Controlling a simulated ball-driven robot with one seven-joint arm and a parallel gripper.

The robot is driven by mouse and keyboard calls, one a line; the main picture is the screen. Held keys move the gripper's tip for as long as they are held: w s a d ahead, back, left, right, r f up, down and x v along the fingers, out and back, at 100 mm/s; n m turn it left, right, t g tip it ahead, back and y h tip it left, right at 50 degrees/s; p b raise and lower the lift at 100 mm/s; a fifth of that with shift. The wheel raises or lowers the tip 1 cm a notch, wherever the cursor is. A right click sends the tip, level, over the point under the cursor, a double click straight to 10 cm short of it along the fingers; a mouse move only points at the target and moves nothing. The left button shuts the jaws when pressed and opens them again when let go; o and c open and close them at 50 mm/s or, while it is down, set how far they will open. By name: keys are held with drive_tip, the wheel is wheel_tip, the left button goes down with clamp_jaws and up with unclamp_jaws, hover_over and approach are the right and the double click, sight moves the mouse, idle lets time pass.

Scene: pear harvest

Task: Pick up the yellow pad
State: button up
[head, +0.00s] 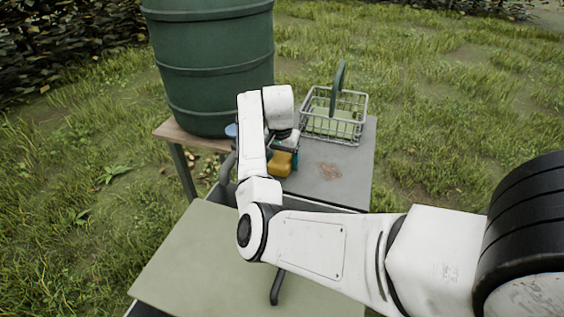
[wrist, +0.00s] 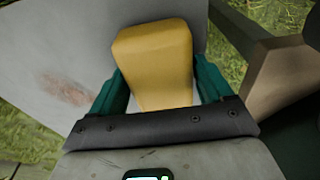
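The yellow pad (head: 280,164) is on the grey table top, below my bent wrist in the head view. In the wrist view the yellow pad (wrist: 156,60) is a thick block with rounded edges, lying between the two teal fingers of my gripper (wrist: 160,82). The fingers stand apart, one on each side of its near part, with narrow gaps beside it. In the head view my arm hides part of the pad and most of my gripper (head: 286,154).
A wire basket (head: 333,127) with a green handle stands at the table's back right. A large green barrel (head: 208,70) stands at the back left. A blue thing (head: 231,130) shows left of my arm. The grey table (head: 345,180) has a clear, reddish-stained patch right of the pad.

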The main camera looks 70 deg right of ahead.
drive_tip(key=c, duration=0.6)
drive_tip(key=shift+r, duration=0.15)
drive_tip(key=shift+c, duration=0.2)
drive_tip(key=shift+r, duration=0.6)
drive_tip(key=a+r, duration=0.1)
drive_tip(key=r, duration=0.1)
drive_tip(key=s+a+r, duration=0.1)
drive_tip(key=r, duration=0.2)
drive_tip(key=s+a+r+p, duration=0.1)
drive_tip(key=r, duration=0.1)
drive_tip(key=shift+s+a+r, duration=0.2)
drive_tip(key=shift+a, duration=0.15)
drive_tip(key=s+a+r+p, duration=0.3)
drive_tip(key=s+a+r, duration=0.1)
drive_tip(key=a, duration=0.3)
drive_tip(key=shift+s+a, duration=0.35)
drive_tip(key=shift+s, duration=0.55)
drive_tip(key=shift+r, duration=0.1)
